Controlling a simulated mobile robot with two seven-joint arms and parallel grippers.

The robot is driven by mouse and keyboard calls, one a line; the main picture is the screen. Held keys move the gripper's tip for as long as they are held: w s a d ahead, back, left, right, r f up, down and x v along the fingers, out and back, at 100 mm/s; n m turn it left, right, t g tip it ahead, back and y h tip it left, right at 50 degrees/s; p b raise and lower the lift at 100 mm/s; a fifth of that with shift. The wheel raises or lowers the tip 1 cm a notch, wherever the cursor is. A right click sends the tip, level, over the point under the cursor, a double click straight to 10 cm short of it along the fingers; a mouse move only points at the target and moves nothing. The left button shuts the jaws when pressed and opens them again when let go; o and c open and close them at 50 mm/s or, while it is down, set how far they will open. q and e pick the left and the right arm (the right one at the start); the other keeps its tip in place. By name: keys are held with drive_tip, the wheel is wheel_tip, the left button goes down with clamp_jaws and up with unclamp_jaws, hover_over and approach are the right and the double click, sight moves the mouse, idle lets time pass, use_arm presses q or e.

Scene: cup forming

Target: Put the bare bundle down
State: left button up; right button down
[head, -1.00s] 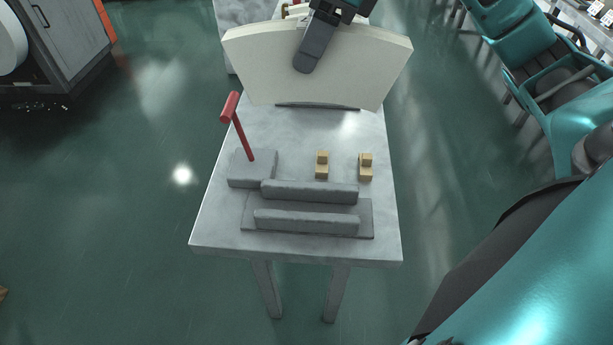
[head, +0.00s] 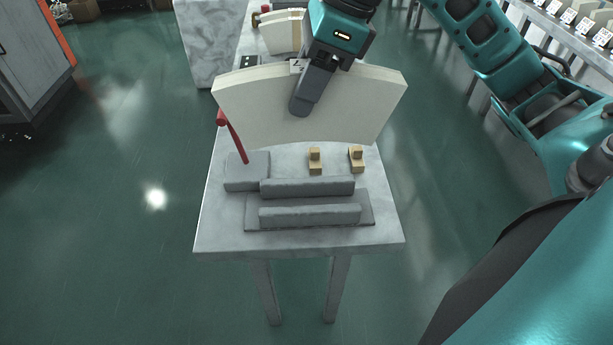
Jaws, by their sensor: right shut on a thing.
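The bare bundle (head: 352,105) is a thick, cream-coloured, fan-shaped stack with a curved top edge. It stands upright at the far part of a grey table (head: 225,235). My right gripper (head: 302,100) reaches in from the top and is shut on the bundle at its upper middle. One dark finger lies across the near face; the other is hidden behind it. Whether the bundle's lower edge touches the table I cannot tell. My left gripper is not in view.
On the table in front of the bundle are a grey block with a red lever (head: 233,138), two small wooden blocks (head: 315,161) (head: 357,159) and a grey fixture with two parallel bars (head: 310,214). More cream stacks (head: 279,36) stand on a surface behind.

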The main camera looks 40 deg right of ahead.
use_arm(q)
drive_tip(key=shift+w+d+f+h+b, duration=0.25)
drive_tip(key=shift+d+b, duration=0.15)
drive_tip(key=shift+b, duration=0.3)
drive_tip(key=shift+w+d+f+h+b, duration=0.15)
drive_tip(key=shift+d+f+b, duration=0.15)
drive_tip(key=shift+b, duration=0.35)
use_arm(e)
drive_tip(key=shift+f, duration=8.35)
drive_tip(key=shift+f, duration=0.15)
drive_tip(key=c, duration=1.1)
unclamp_jaws()
drive_tip(key=shift+f, duration=0.15)
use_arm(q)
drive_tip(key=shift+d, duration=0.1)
use_arm(e)
drive_tip(key=o, duration=0.5)
